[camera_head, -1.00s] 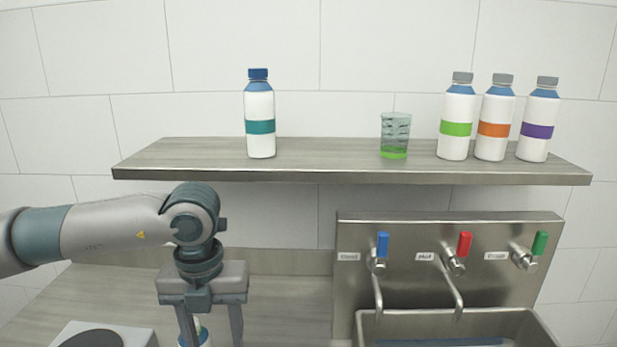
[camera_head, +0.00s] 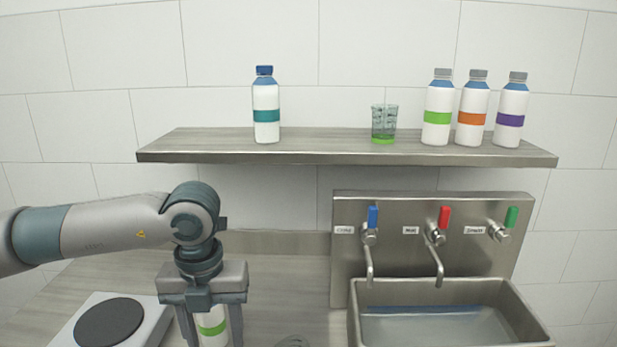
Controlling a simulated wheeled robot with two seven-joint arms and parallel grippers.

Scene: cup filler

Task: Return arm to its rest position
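My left arm comes in from the left, and my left gripper (camera_head: 211,328) points down over the counter at the lower left. Its two fingers are spread apart, and I see nothing clamped between them. A white bottle with a green band (camera_head: 212,327) shows between the fingers and seems to stand on the counter behind them. The gripper body hides its top. Whether the fingers touch it is unclear. The fingertips are close to the bottom edge of the picture. My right arm and gripper are not in view.
A hot plate (camera_head: 108,322) is left of the gripper. The wall shelf (camera_head: 330,157) holds a teal-banded bottle (camera_head: 266,107), a glass (camera_head: 384,125) and several other bottles. A sink (camera_head: 435,290) with taps is at right. A grey object (camera_head: 292,342) shows at the bottom edge.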

